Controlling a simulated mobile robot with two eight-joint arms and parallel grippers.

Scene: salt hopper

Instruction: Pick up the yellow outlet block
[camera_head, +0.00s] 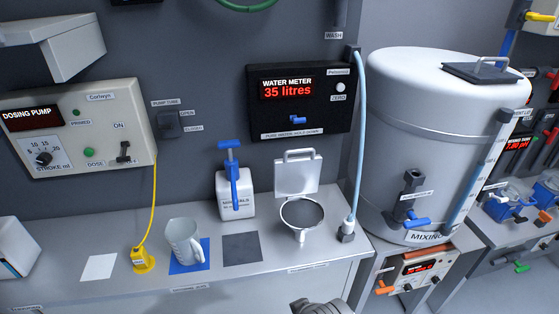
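The yellow outlet block (143,261) stands on the grey bench, left of the jug. A thin yellow tube (154,205) rises from its top to the dosing pump (80,128) on the wall. A small label shows on the block's face. Nothing is touching the block apart from its tube and the bench. A grey rounded part of my own body shows at the bottom edge, but no fingertips are visible. Neither gripper is in view.
A white jug (185,241) stands on a blue mat (203,249) just right of the block. A white card (99,267) lies left of it. A white bottle with blue pump (234,195), a round hopper (302,212) and a large mixing tank (435,130) stand further right.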

